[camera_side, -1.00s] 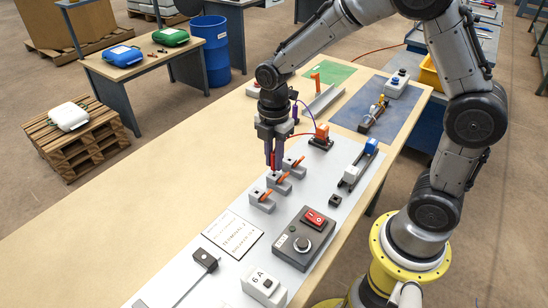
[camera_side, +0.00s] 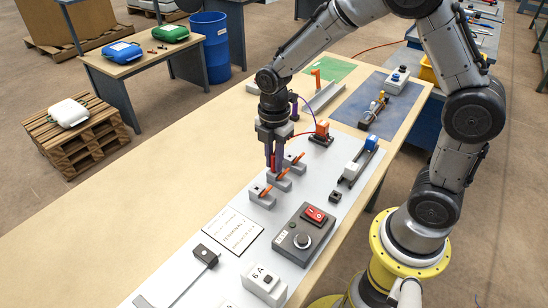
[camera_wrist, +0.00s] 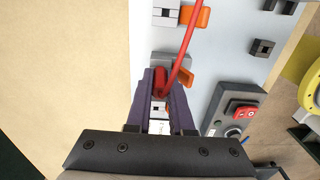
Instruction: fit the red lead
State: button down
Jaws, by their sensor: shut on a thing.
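The red lead (camera_wrist: 160,82) is held between the two purple fingers of my gripper (camera_wrist: 160,92).
An orange-topped block (camera_side: 321,132) stands beyond the row, with the red wire running towards it. A dark control box (camera_side: 305,236) with a red switch, a printed card (camera_side: 233,228) and a blue-ended part (camera_side: 371,144) lie around.

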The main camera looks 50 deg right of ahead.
jog(key=shift+f, duration=0.2)
jog(key=c, duration=0.7)
grip_release()
jog(key=s+r+t, duration=0.1)
jog(key=s+r, duration=0.1)
jog(key=r, duration=0.8)
jog(key=s+r+t, duration=0.1)
jog(key=s+r, duration=0.1)
jog(key=r, duration=0.8)
jog(key=s+f+m+t, duration=0.1)
jog(key=s+m, duration=0.4)
jog(key=m, duration=0.1)
jog(key=s+d+f+m+t, duration=0.1)
jog(key=s+m, duration=0.3)
jog(key=m, duration=0.2)
jog(key=s+f+m+t, duration=0.1)
jog(key=s+m, duration=0.4)
jog(key=m, duration=0.1)
jog(key=shift+s+d+f+t, duration=0.15)
jog(key=shift+s+d+t, duration=0.1)
jog(key=shift+s+t, duration=0.1)
